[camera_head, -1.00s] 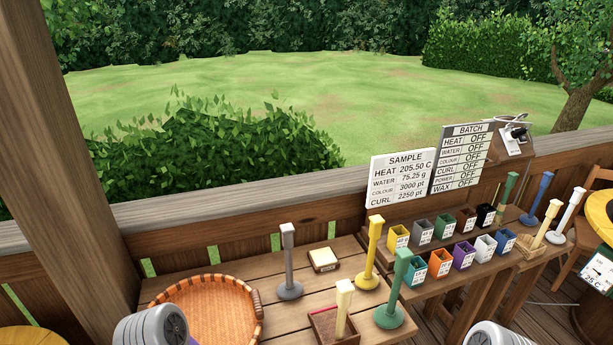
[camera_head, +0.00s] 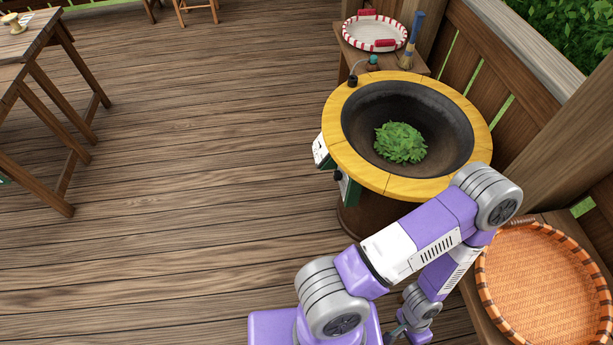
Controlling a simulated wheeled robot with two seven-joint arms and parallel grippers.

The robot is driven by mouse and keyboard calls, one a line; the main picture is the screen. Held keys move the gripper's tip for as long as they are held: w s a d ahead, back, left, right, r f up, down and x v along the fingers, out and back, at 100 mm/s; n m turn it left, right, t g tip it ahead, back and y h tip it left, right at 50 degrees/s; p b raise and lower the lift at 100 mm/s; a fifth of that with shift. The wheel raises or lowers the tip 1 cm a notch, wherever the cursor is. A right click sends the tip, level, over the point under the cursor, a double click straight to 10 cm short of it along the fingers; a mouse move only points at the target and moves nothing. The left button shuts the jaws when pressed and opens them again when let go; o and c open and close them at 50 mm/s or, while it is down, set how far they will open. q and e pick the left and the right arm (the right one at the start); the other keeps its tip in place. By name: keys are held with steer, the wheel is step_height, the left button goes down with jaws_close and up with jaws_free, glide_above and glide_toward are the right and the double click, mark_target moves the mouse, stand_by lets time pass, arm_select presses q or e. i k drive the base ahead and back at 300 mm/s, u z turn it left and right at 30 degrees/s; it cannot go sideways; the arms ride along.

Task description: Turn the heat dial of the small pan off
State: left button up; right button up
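A dark round pan (camera_head: 366,112) set in a yellow wooden rim (camera_head: 343,150) stands right of centre, with a heap of green leaves (camera_head: 400,143) in it. I cannot tell from this view whether it is the small pan. On the left side of its base are a white panel (camera_head: 320,150) and a small dark knob (camera_head: 338,175); the knob's setting is too small to read. My purple and white arm, apparently the left, bends up in front of the pan and down again. Its gripper end is at the bottom edge, largely hidden, its fingers unclear. My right gripper is out of view.
A woven orange basket (camera_head: 540,290) lies on a bench at lower right. A white and red tray (camera_head: 375,33) and a brush (camera_head: 411,40) are on a small table behind the pan. A wooden table (camera_head: 40,50) stands at far left. The floor (camera_head: 190,180) between is clear.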

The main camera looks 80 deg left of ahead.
mark_target(337, 175)
steer(key=u, duration=2.5)
steer(key=k, duration=1.15)
steer(key=u, duration=0.7)
steer(key=i, duration=0.5)
steer(key=u, duration=0.65)
steer(key=i, duration=1.55)
steer(key=z, duration=1.05)
steer(key=i, duration=0.5)
steer(key=z, duration=0.45)
